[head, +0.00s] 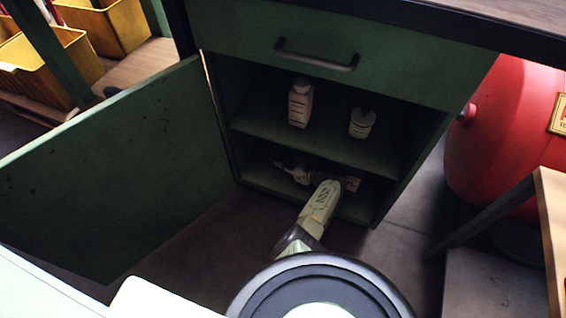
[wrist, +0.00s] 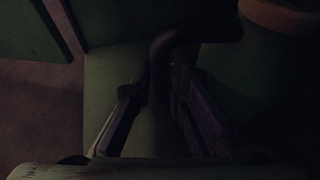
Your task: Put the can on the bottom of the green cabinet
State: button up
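The green cabinet (head: 330,62) stands with its door (head: 130,165) swung open to the left. My arm reaches into its bottom compartment, and my gripper (wrist: 160,88) is low inside, just above the green bottom surface (wrist: 148,130). In the dark wrist view the fingers are apart, with green surface between them and a dark curved thing (wrist: 163,45) near the tips; I cannot tell whether they touch it. A small white can-like container (head: 362,123) stands on the upper shelf. A labelled item (head: 352,184) sits at the bottom, right of my gripper, partly hidden.
A white bottle (head: 300,103) stands on the upper shelf. A pale object (head: 295,172) shows at the bottom, left of my wrist. A red tank (head: 505,135) and a wooden-topped table (head: 550,225) stand to the right. Yellow bins (head: 60,65) are at the far left.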

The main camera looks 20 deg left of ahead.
jog(key=o, duration=0.4)
jog(key=shift+c, duration=0.2)
jog(key=shift+r, duration=0.1)
jog(key=shift+r, duration=0.25)
jog(key=p+v, duration=0.3)
jog(key=v, duration=0.9)
jog(key=shift+p, duration=0.35)
jog(key=shift+s+f, duration=0.1)
